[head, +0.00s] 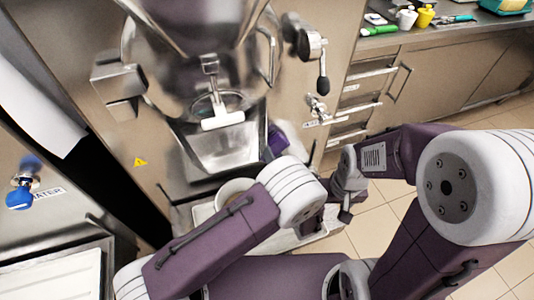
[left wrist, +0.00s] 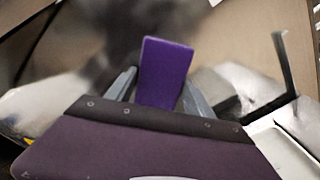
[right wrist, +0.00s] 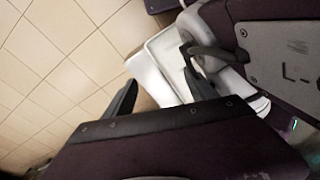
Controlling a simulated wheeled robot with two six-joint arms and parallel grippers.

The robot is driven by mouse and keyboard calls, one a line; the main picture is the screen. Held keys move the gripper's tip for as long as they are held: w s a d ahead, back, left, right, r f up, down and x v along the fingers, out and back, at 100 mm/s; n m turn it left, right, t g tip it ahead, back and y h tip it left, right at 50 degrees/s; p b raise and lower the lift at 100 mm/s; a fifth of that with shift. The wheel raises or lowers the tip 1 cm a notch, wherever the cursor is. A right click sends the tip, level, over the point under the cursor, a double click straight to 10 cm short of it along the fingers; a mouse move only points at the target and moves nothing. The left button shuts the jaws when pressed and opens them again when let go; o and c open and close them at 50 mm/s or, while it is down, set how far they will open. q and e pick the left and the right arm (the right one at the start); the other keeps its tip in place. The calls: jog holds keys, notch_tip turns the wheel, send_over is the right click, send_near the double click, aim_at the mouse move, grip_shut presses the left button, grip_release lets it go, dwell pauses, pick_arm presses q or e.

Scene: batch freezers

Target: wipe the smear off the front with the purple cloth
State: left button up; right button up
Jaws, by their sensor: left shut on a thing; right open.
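The purple cloth (left wrist: 166,70) stands up between the fingers of my left gripper (left wrist: 160,88), which is shut on it. In the head view a small part of the cloth (head: 277,140) shows beside the steel discharge chute, in front of the freezer front (head: 170,185). My left arm hides most of that gripper there. The left wrist view shows blurred steel behind the cloth with a dark patch; I cannot tell whether that is the smear or a reflection. My right gripper (right wrist: 160,88) is open and empty, above the floor and a white tray.
A white container (head: 232,190) stands below the steel chute (head: 222,148). A lever with a black knob (head: 323,84) and a small tap (head: 318,108) stick out at the right. A counter with yellow and white bottles (head: 425,15) is at the back right. Tiled floor is clear at the right.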

pick_arm(q)
jog(key=shift+w+d+r, duration=0.1)
jog(key=shift+w+r, duration=0.05)
jog(key=shift+r, duration=0.1)
jog(key=shift+f, duration=0.1)
jog(key=a+p, duration=0.1)
jog(key=a, duration=0.1)
jog(key=s+a+p, duration=0.1)
jog(key=a, duration=0.1)
jog(key=shift+s, duration=0.2)
jog(key=shift+d, duration=0.1)
